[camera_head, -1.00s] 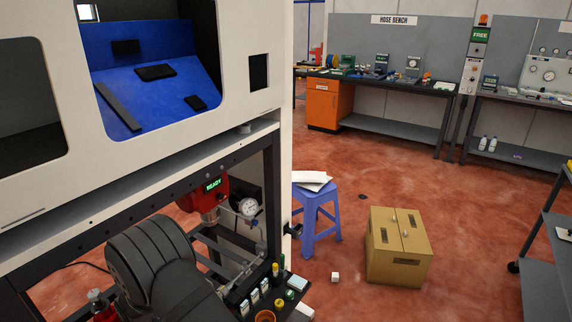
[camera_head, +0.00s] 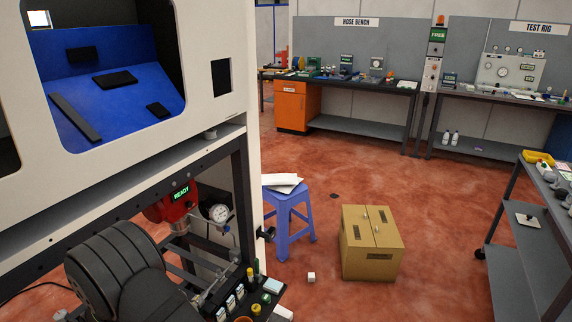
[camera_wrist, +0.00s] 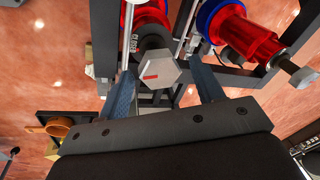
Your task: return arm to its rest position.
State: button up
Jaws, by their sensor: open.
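My gripper (camera_wrist: 164,76) shows in the wrist view, its two blue-grey fingers spread apart. A grey hexagonal end piece (camera_wrist: 158,70) shows in the gap between them, with red cylinders beyond; I cannot tell how far away it is, and nothing is seen gripped. In the head view my dark rounded arm link is at the lower left, beside the cabinet frame (camera_head: 240,190). The fingers are not seen in the head view.
A red unit marked READY (camera_head: 168,205) and a gauge (camera_head: 219,213) sit under the white cabinet. A blue stool (camera_head: 288,215) and cardboard box (camera_head: 371,245) stand on the floor. A grey trolley (camera_head: 535,230) is at right. The floor between is mostly clear.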

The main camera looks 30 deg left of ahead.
jog(key=v, duration=0.6)
jog(key=shift+r, duration=0.1)
jog(key=shift+d, duration=0.1)
jog(key=x, duration=0.9)
jog(key=m, duration=0.4)
jog(key=shift+r+t, duration=0.15)
jog(key=shift+t, duration=0.25)
jog(key=m+h, duration=0.1)
jog(key=m, duration=0.3)
jog(key=shift+m+t, duration=0.3)
jog(key=m, duration=0.4)
jog(key=shift+m+h, duration=0.3)
jog(key=shift+m+t+h, duration=0.3)
jog(key=shift+m+h, duration=0.1)
jog(key=shift+m, duration=1.5)
